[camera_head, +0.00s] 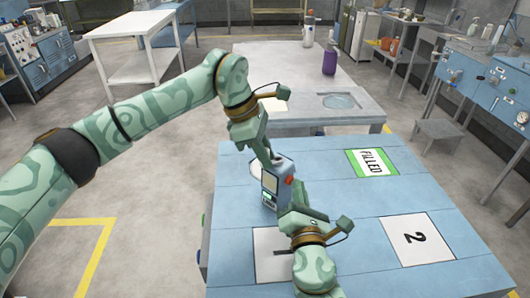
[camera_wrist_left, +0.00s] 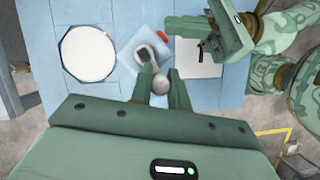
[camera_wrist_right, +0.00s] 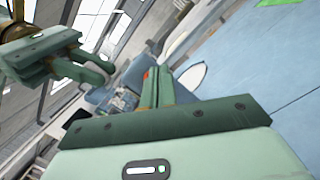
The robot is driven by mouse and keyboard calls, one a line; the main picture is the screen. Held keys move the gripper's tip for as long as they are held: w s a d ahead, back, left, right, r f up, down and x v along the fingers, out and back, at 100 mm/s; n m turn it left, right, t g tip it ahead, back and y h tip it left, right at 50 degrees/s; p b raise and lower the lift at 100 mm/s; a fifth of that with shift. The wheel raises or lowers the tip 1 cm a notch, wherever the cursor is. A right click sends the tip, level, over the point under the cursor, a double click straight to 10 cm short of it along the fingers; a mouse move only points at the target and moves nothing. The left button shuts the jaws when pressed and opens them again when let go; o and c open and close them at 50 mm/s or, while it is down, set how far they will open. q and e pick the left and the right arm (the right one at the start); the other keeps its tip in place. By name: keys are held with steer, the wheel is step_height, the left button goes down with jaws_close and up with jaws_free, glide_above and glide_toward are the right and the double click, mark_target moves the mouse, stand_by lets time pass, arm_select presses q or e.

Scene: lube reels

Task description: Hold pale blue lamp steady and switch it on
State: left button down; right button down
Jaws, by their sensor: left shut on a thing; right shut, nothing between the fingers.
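My left gripper (camera_head: 270,158) reaches down from above and is shut on the lamp's top part. My right gripper (camera_head: 298,188) is shut and empty, its fingertips close beside the lamp's red side. In the right wrist view, the right fingertips (camera_wrist_right: 158,75) overlap the lamp, so contact cannot be told.
A white round plate (camera_wrist_left: 88,52) lies beside the lamp. A white card (camera_head: 268,240) lies partly under my right arm.

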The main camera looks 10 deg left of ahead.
arm_select(q)
steer(key=shift+s+f, duration=0.1)
steer(key=shift+f, duration=0.05)
arm_select(e)
steer(key=shift+w+a, duration=0.15)
steer(key=shift+a, duration=0.05)
stand_by(0.4)
steer(key=shift+d, duration=0.15)
steer(key=shift+s+d, duration=0.3)
steer(key=shift+d, duration=0.1)
steer(key=shift+d, duration=0.1)
arm_select(q)
steer(key=c, duration=1.3)
jaws_free()
arm_select(e)
steer(key=s+d, duration=0.2)
steer(key=d, duration=0.1)
steer(key=s+d, duration=0.1)
steer(key=d, duration=0.1)
steer(key=shift+d, duration=0.1)
arm_select(q)
steer(key=shift+o, duration=0.2)
